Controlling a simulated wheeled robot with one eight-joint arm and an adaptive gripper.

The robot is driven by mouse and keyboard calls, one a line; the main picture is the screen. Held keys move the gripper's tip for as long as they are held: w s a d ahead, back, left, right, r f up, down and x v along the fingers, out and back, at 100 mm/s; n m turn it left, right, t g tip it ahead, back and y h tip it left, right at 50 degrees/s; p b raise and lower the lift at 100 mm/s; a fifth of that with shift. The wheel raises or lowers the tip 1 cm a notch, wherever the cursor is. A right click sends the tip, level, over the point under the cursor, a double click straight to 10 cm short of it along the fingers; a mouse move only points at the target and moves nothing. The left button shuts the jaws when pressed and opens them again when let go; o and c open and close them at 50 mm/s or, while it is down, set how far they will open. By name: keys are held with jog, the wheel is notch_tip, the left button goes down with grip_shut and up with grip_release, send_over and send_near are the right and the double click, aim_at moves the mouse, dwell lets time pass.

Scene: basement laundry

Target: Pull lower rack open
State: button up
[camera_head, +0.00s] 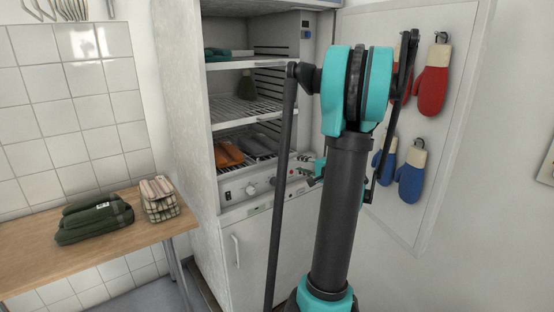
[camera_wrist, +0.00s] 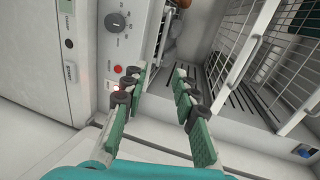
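The lower rack (camera_head: 252,163) is a dark wire shelf low in the open white cabinet, just above the control panel, with orange and grey items on it. In the wrist view, which is turned sideways, its wire edge (camera_wrist: 160,34) shows at the top centre. My gripper (camera_wrist: 160,88) is open and empty, its green-padded fingers in front of the cabinet between the control panel and the upper shelves. I cannot tell whether a fingertip touches anything. In the head view my arm mostly hides the gripper and the rack's right end.
The control panel (camera_head: 262,187) has a dial (camera_wrist: 115,24) and a red button (camera_wrist: 118,69) close to one finger. The middle rack (camera_head: 240,112) is above. A wooden table (camera_head: 110,243) with folded cloths stands left; mitts (camera_head: 432,85) hang on the right wall.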

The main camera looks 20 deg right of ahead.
aim_at(278, 157)
jog(key=x, duration=1.7)
jog(key=shift+w+d+r, duration=0.3)
jog(key=shift+w, duration=0.05)
grip_shut()
